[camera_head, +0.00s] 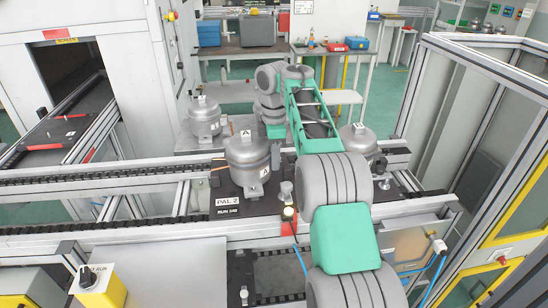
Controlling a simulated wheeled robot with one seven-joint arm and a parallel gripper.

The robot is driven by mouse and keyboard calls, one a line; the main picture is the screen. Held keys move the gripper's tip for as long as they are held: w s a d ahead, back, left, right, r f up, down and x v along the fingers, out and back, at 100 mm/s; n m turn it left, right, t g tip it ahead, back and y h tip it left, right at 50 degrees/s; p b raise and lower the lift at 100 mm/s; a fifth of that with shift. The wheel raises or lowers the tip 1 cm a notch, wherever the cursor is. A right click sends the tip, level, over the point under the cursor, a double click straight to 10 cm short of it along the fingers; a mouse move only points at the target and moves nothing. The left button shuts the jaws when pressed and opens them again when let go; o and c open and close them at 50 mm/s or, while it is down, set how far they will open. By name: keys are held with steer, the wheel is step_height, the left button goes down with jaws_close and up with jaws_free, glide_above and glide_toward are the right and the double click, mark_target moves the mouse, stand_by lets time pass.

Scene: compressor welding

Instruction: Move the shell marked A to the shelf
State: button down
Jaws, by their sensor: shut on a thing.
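The shell marked A (247,157) is a grey metal compressor shell with a white A label on top. It stands upright at or just over the black plate labelled PAL 2 (228,205); its base is too small to tell if it touches. My gripper (276,146) is at the right rear side of this shell, at the end of my green and grey arm. It is shut on the shell, but its fingertips are mostly hidden behind it. No shelf can be made out for sure.
Another shell (204,117) stands behind to the left, and one (358,145) stands to the right, partly behind my arm. Conveyor rails (110,178) cross the middle. A glass-panelled frame (480,130) closes off the right. A workbench (245,49) with boxes stands at the back.

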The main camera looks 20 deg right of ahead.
stand_by(0.3)
step_height(320, 180, up, 6)
steer(key=p, duration=0.5)
steer(key=shift+f+p, duration=0.1)
steer(key=shift+p, duration=0.2)
steer(key=shift+f, duration=0.1)
